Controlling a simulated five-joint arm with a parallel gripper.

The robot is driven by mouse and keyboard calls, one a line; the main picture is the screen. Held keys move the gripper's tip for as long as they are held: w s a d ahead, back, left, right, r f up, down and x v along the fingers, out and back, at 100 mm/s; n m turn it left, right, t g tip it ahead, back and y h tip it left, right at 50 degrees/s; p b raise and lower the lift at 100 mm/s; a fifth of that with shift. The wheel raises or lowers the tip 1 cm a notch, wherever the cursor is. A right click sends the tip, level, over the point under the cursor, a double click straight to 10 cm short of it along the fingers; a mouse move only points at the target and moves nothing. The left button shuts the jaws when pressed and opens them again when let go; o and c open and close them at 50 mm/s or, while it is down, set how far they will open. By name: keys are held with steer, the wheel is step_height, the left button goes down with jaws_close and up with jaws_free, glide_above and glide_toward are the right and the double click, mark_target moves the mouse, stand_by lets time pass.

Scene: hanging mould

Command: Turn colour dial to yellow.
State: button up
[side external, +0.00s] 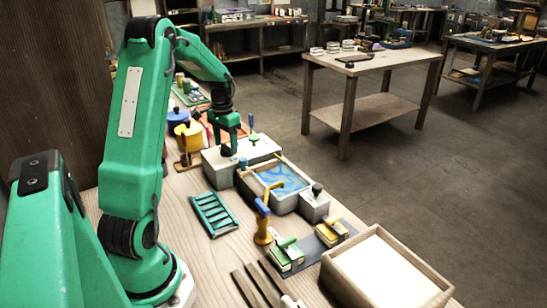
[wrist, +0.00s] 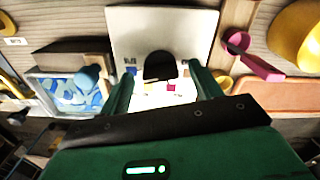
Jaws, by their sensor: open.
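The colour dial (wrist: 159,65) is a dark, rounded knob on a pale panel (wrist: 150,22) in the wrist view. Small blue, red and purple patches lie around it; which one it points to cannot be told. My gripper (wrist: 162,76) is open, with one green finger on each side of the dial. Whether the fingers touch it is unclear. In the side view my gripper (side external: 229,148) hangs down over the grey box (side external: 215,167), low over its top, and the dial is hidden behind it.
A tray with blue swirls (side external: 283,180) sits right of the grey box. A pink-handled scoop (wrist: 255,62) and yellow pot (wrist: 297,30) lie right in the wrist view.

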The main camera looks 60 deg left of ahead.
steer(key=shift+f, duration=0.2)
steer(key=c, duration=1)
steer(key=shift+n, duration=0.5)
steer(key=n, duration=0.4)
steer(key=shift+r, duration=0.1)
steer(key=n, duration=0.4)
steer(key=shift+w+n, duration=0.1)
steer(key=shift+n, duration=0.2)
